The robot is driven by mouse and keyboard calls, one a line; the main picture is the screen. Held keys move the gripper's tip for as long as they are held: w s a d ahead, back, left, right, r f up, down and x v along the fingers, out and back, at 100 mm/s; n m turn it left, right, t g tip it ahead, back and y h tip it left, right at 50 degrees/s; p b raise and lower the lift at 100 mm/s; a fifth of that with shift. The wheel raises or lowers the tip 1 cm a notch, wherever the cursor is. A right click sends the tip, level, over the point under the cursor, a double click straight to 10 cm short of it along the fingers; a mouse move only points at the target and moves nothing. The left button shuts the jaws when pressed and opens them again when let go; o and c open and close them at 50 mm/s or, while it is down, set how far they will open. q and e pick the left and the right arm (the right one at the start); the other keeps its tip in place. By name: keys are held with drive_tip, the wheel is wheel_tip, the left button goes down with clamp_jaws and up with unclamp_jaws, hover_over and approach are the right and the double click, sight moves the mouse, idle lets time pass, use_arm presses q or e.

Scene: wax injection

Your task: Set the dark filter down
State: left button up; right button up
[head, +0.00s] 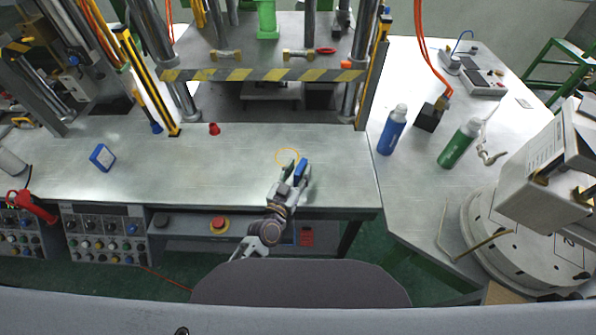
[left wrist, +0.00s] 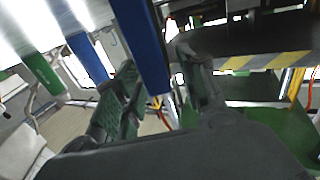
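My left gripper (head: 294,170) is over the front part of the steel table. A dark blue piece (head: 302,166), seemingly the dark filter, is at its fingertips. In the left wrist view the same blue piece (left wrist: 142,45) stands out long and flat between the two fingers, and they appear closed on it. A thin yellow ring (head: 287,151) shows on the table just beyond the gripper. I cannot tell whether the blue piece touches the table. My right gripper is not in view.
A blue block (head: 103,157) lies at the left of the table, and a small red cap (head: 214,129) is farther back. A blue bottle (head: 392,132) and a green bottle (head: 459,145) stand on the right table. The striped press bar (head: 265,75) crosses behind. The table around the ring is clear.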

use_arm(q)
drive_tip(key=shift+r, duration=0.15)
drive_tip(key=b+v, duration=0.1)
drive_tip(key=v, duration=1.1)
idle(0.6)
drive_tip(key=shift+o, duration=0.5)
